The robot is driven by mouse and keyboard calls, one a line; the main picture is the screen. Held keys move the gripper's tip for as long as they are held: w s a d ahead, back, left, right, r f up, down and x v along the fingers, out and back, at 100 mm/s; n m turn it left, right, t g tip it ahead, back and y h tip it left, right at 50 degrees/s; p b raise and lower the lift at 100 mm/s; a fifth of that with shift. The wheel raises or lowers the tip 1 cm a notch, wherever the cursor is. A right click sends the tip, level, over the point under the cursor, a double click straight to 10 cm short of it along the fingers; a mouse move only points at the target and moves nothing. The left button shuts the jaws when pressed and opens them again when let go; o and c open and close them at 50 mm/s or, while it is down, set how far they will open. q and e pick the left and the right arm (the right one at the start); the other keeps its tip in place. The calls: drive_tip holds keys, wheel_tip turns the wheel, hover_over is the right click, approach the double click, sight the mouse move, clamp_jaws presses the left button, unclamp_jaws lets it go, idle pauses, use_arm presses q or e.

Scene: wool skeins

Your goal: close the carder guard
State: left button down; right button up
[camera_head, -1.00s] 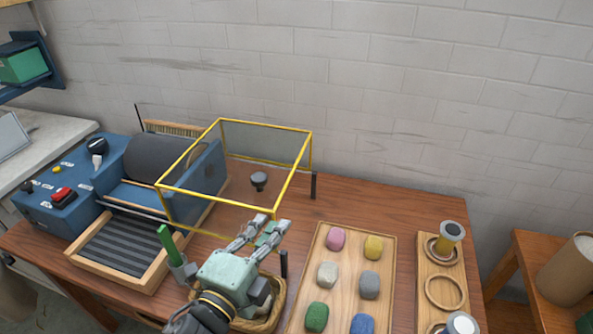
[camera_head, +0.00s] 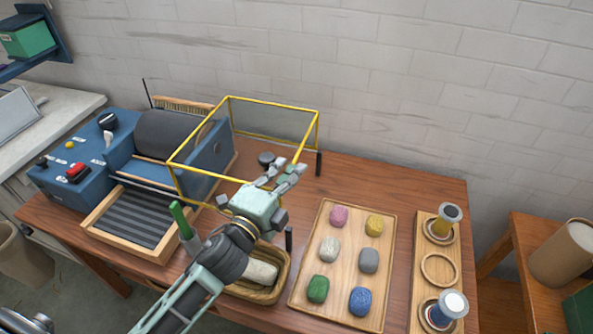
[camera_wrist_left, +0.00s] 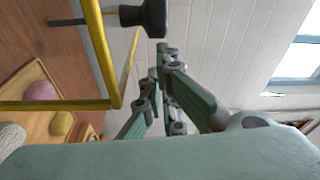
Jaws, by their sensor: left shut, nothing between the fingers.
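The carder (camera_head: 75,160) is a blue machine with a dark drum (camera_head: 172,135) at the left of the table. Its guard (camera_head: 272,104), a clear box with yellow edges, stands open to the right of the drum, leaving the drum uncovered. A dark knob (camera_head: 266,159) shows at the guard. My left gripper (camera_head: 292,170) is shut and empty, overlapping the guard's front right corner, its fingertips close to the knob. In the left wrist view the knob (camera_wrist_left: 155,17) and yellow edges (camera_wrist_left: 100,50) are near the fingers (camera_wrist_left: 165,75); contact is unclear. My right gripper is out of view.
A wicker basket (camera_head: 282,283) holding a pale skein lies under my left arm. A wooden tray (camera_head: 343,211) with several coloured skeins and a rack (camera_head: 424,300) with spools stand to the right. A green-handled tool (camera_head: 181,219) stands upright near the carder's front.

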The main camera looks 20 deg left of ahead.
sight(176, 153)
use_arm(q)
drive_tip(key=shift+s+a, duration=0.1)
drive_tip(key=shift+a, duration=0.15)
drive_tip(key=a, duration=1)
drive_tip(key=shift+w+a+f, duration=0.15)
drive_tip(key=shift+w+a, duration=0.1)
drive_tip(key=shift+a, duration=0.05)
drive_tip(key=a, duration=0.6)
drive_tip(key=a+b, duration=0.1)
drive_tip(key=a, duration=0.5)
drive_tip(key=a+b, duration=0.1)
drive_tip(key=a, duration=0.6)
drive_tip(key=shift+w, duration=0.35)
drive_tip(key=shift+a, duration=0.45)
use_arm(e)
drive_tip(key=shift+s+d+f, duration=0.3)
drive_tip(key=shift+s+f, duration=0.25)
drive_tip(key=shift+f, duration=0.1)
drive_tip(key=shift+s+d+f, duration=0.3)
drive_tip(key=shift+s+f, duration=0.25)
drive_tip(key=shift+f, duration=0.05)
use_arm(q)
drive_tip(key=shift+r, duration=0.2)
